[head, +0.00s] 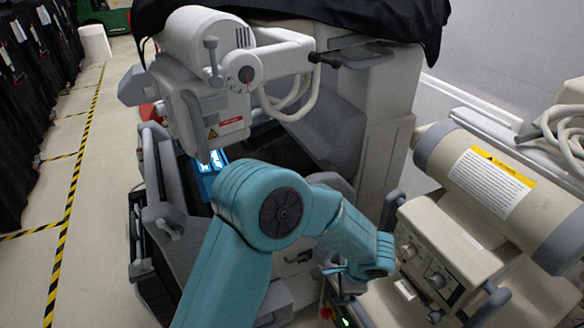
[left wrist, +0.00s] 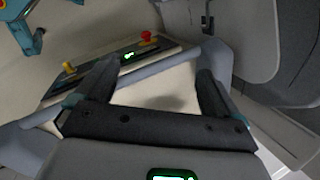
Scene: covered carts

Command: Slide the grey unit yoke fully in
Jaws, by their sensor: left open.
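The grey unit (head: 375,130) stands at the centre of the head view, partly under a black cover. Its yoke and white-grey head (head: 205,85) sit high at the upper left of the unit; I cannot tell how far the yoke is in. My left gripper (head: 340,285) is low in front of the unit, right of centre, and small in the head view. In the left wrist view my left gripper (left wrist: 160,72) is open, with nothing held. A grey-blue rail (left wrist: 187,62) passes beyond the open jaws; contact cannot be told. My right gripper is not recognisable in either view.
A beige unit with a labelled cylinder (head: 490,185) stands close on the right. A red knob (left wrist: 146,36), a yellow knob (left wrist: 68,68) and a green display (left wrist: 148,56) lie beyond the jaws. The floor left of the yellow-black tape (head: 72,185) is clear; black covered carts (head: 35,90) line the far left.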

